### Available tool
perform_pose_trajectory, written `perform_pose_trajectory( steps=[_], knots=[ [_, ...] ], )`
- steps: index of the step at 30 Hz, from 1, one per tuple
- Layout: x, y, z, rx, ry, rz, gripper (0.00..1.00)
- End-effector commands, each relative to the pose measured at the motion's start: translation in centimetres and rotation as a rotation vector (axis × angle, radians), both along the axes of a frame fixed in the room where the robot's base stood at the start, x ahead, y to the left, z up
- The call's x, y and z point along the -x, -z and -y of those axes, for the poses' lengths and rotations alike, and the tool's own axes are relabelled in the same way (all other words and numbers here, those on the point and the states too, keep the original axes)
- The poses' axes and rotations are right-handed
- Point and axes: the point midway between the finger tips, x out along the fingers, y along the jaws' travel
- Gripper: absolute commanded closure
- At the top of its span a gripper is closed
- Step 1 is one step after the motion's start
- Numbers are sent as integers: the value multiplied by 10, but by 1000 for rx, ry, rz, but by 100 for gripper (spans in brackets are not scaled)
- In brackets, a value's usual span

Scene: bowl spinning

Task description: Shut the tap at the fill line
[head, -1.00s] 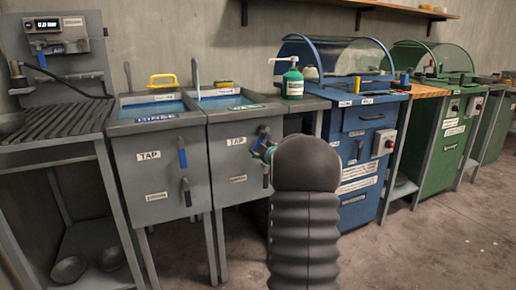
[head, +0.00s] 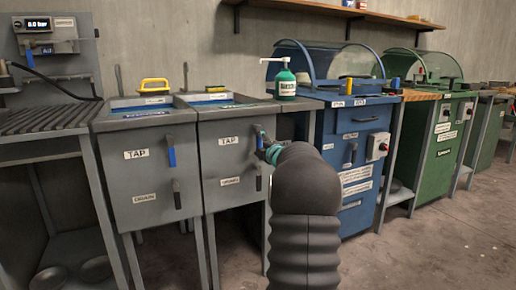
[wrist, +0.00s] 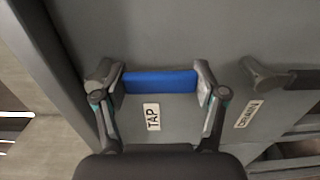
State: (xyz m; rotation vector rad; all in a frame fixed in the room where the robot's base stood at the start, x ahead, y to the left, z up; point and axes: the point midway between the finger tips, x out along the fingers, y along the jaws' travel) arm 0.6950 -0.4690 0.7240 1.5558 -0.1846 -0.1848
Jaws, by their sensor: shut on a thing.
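My gripper (head: 266,149) is at the tap lever on the front of the right-hand grey sink (head: 228,160). In the wrist view my gripper (wrist: 159,82) is shut on the blue grip of the tap lever (wrist: 160,82), one finger at each end. The TAP label (wrist: 152,117) and the DRAIN label (wrist: 249,114) show on the panel. The dark drain lever (wrist: 266,77) is apart from my fingers. In the head view my arm partly hides the tap lever. Only a blue sliver shows inside the right basin (head: 216,97); its water level and fill line cannot be made out.
The left sink (head: 135,190) has its own blue tap lever (head: 171,157) and drain lever (head: 177,193). A green pump bottle (head: 285,82) stands right of the basins. The blue cabinet (head: 350,200) stands close to the right of my arm. Floor (head: 430,245) is free at the right front.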

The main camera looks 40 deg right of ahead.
Motion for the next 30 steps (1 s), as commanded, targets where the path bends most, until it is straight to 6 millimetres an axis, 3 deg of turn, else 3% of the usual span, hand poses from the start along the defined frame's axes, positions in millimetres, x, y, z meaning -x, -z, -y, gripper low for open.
perform_pose_trajectory(
  steps=[11,12,15,25,30],
  knots=[
    [0,0,1,12,0,-4,92],
    [0,0,1,12,0,-4,22],
    [0,0,1,10,0,-4,3],
    [1,0,1,9,1,-3,3],
    [15,-1,-2,9,3,-3,3]
  ],
)
